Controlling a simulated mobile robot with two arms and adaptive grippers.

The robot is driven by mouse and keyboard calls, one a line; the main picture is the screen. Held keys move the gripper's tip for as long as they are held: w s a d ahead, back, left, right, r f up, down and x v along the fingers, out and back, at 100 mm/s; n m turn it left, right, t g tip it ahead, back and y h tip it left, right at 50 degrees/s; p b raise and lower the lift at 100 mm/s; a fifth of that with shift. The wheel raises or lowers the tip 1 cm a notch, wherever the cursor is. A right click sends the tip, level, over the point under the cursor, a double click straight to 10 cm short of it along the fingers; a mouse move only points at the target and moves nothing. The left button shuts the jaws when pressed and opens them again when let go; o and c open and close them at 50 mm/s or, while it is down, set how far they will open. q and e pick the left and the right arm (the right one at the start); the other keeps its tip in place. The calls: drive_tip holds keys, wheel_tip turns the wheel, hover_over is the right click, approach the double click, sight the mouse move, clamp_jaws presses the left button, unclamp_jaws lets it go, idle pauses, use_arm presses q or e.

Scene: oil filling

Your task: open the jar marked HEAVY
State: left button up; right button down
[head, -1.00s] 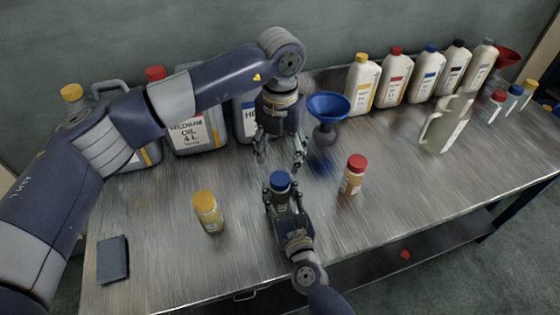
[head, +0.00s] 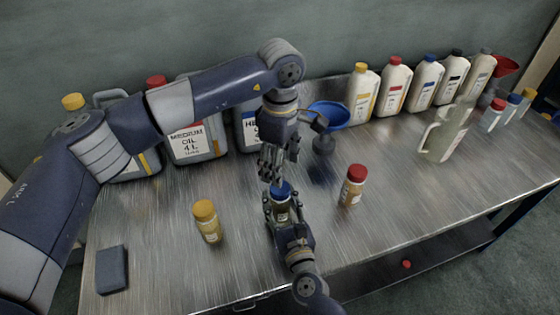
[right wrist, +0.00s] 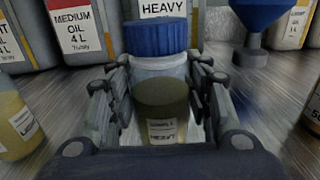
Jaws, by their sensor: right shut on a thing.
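The jar with the blue cap (head: 281,189) stands upright near the front of the table. My right gripper (head: 281,209) is shut around its body from the front. In the right wrist view the jar (right wrist: 158,68) sits between the fingers; its label is small and seems to read HEAVY, and the blue cap (right wrist: 156,37) is on. My left gripper (head: 278,161) points down from above, just over and behind the cap. Its fingers look apart, with nothing between them, and seem clear of the cap.
A yellow-capped jar (head: 207,222) stands to the left and a red-capped jar (head: 352,186) to the right. Behind are large oil canisters (head: 197,143) and a blue funnel (head: 328,115). A clear jug (head: 447,132) stands at right. A dark block (head: 112,269) lies front left.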

use_arm(q)
drive_tip(key=m, duration=1.7)
drive_tip(key=shift+m, duration=0.3)
drive_tip(key=shift+f, duration=4)
drive_tip(key=shift+c, duration=0.4)
drive_tip(key=c, duration=1.1)
drive_tip(key=shift+o, duration=0.2)
